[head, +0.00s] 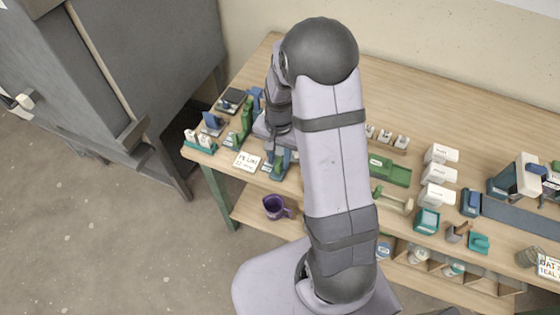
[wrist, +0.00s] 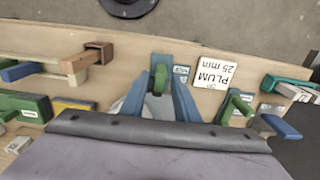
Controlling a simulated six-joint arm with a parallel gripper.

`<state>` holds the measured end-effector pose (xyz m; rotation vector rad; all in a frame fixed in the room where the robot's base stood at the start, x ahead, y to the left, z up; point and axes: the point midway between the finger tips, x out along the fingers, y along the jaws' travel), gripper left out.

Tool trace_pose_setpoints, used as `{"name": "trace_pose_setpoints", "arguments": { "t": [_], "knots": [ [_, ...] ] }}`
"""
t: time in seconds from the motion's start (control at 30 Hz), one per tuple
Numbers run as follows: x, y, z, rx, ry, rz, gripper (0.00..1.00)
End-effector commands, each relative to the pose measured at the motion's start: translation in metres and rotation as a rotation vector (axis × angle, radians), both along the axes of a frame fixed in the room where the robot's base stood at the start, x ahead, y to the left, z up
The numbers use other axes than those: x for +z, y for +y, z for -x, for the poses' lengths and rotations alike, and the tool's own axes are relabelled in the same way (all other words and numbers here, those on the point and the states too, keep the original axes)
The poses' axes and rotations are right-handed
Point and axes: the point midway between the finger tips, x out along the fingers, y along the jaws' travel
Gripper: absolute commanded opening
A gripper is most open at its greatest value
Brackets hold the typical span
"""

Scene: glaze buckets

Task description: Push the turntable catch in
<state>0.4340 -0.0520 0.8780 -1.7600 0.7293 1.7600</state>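I cannot tell for sure whether this is the turntable catch. A pale rounded surface, partly hidden, shows beside the holder. The same blue and green holder (head: 281,165) shows in the head view, just below my gripper (head: 272,132). My gripper is close over this spot, largely hidden by my arm.
A PLUM 25 mm card (wrist: 213,72) lies beside the holder. Another green and blue fixture (wrist: 238,105) stands past the card. A brown-ended wooden piece (wrist: 88,60) is on the other side. In the head view a purple mug (head: 276,207) stands on the lower shelf.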

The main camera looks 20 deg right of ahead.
Motion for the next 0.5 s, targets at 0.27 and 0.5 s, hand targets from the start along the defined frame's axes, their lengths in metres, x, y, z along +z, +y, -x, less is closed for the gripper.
{"name": "trace_pose_setpoints", "arguments": {
  "t": [0.27,0.5],
  "knots": [
    [0.0004,0.0,0.0,0.0,0.0,0.0,0.04],
    [0.0004,-0.0002,-0.0002,0.0,0.0,0.0,0.0]
  ]
}}
